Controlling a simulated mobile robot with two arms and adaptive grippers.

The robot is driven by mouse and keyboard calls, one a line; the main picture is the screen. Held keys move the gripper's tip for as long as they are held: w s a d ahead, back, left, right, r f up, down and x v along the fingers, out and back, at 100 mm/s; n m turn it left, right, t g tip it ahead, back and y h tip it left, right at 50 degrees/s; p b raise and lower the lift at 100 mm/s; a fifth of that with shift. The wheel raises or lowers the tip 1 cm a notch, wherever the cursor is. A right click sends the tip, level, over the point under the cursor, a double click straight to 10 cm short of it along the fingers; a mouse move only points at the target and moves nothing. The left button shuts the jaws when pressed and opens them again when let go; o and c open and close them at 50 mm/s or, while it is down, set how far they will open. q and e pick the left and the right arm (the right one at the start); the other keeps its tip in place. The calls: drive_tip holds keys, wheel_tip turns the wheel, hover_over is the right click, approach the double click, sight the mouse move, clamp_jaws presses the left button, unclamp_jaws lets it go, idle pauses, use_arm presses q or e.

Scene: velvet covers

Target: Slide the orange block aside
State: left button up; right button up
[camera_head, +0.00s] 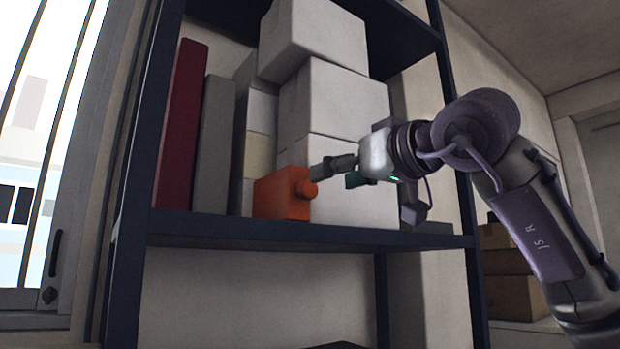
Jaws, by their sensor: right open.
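The orange block (278,198) stands upright on the shelf board, in front of the white boxes. My left gripper is not in view.
The dark shelf (310,237) has a post on each side. White boxes (333,105) are stacked behind and right of the block. A red binder (181,125) and a grey binder (209,145) stand to its left. Little room shows left of the block.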

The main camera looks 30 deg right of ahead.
sight(310, 186)
drive_tip(key=w, duration=0.3)
drive_tip(key=w+p, duration=0.1)
drive_tip(key=w, duration=0.1)
drive_tip(key=shift+w+a, duration=0.15)
drive_tip(key=shift+a, duration=0.25)
drive_tip(key=shift+w+a+p, duration=0.15)
drive_tip(key=shift+w+p, duration=0.35)
drive_tip(key=shift+w, duration=0.65)
drive_tip(key=shift+w+f, duration=0.1)
drive_tip(key=shift+w, duration=0.2)
drive_tip(key=shift+s, duration=0.1)
drive_tip(key=c, duration=1)
clamp_jaws()
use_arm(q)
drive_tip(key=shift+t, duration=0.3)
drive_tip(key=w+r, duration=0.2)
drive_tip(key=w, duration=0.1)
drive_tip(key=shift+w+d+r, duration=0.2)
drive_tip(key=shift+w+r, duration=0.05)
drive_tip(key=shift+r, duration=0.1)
use_arm(e)
drive_tip(key=shift+a, duration=0.1)
